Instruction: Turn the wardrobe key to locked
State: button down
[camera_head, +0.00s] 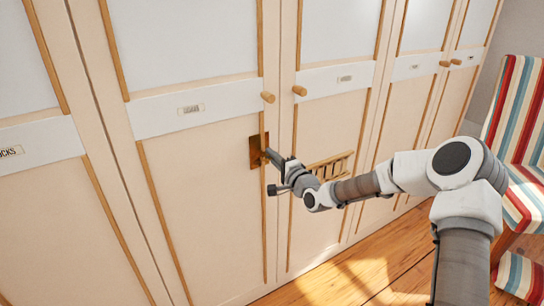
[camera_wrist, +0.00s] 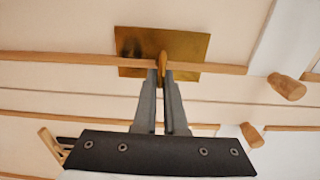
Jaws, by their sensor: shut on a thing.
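A square brass lock plate (camera_head: 255,152) sits on the wardrobe door near its right edge, below a round wooden knob. It also shows in the wrist view (camera_wrist: 194,47). The brass key (camera_wrist: 163,64) stands out from the plate and looks like a narrow upright shape in the wrist view. My gripper (camera_head: 269,154) is at the plate, its fingers shut on the key; they also show in the wrist view (camera_wrist: 159,80). The fingers hide the key in the head view. The lock's state cannot be told.
Wooden knobs (camera_head: 267,97) and (camera_head: 299,90) stick out above the lock on neighbouring doors. A slatted wooden piece (camera_head: 331,167) is right of my gripper, behind my arm. A striped chair (camera_head: 522,130) stands at the right. The wooden floor (camera_head: 335,282) below is clear.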

jog(key=c, duration=1)
grip_release()
jog(key=p+v, duration=0.2)
jog(key=v, duration=1.5)
jog(key=shift+s+d+p, duration=0.2)
jog(key=shift+p, duration=0.1)
